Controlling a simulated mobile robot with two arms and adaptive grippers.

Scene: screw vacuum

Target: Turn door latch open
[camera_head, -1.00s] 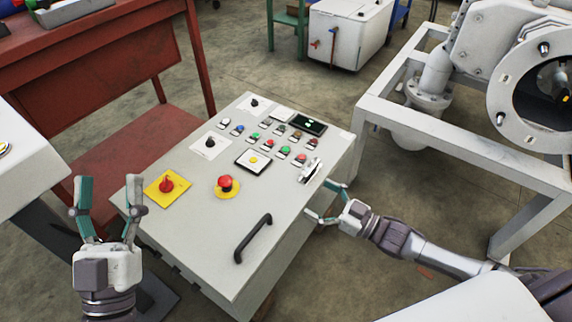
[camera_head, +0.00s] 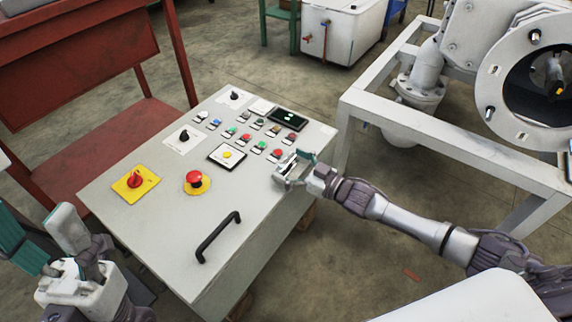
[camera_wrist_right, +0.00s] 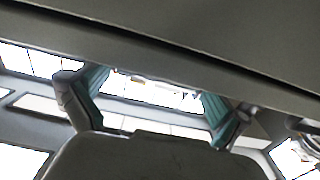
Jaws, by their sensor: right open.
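In the right wrist view, the two teal-padded fingers (camera_wrist_right: 150,95) are spread below a dark slanted edge; the latch is not clear there. My left gripper (camera_head: 42,232) is open and empty at the lower left, partly cut off by the frame.
A white frame with a vacuum chamber (camera_head: 505,85) stands to the right. A red bench (camera_head: 120,130) stands at the left. Open floor lies between panel and frame.

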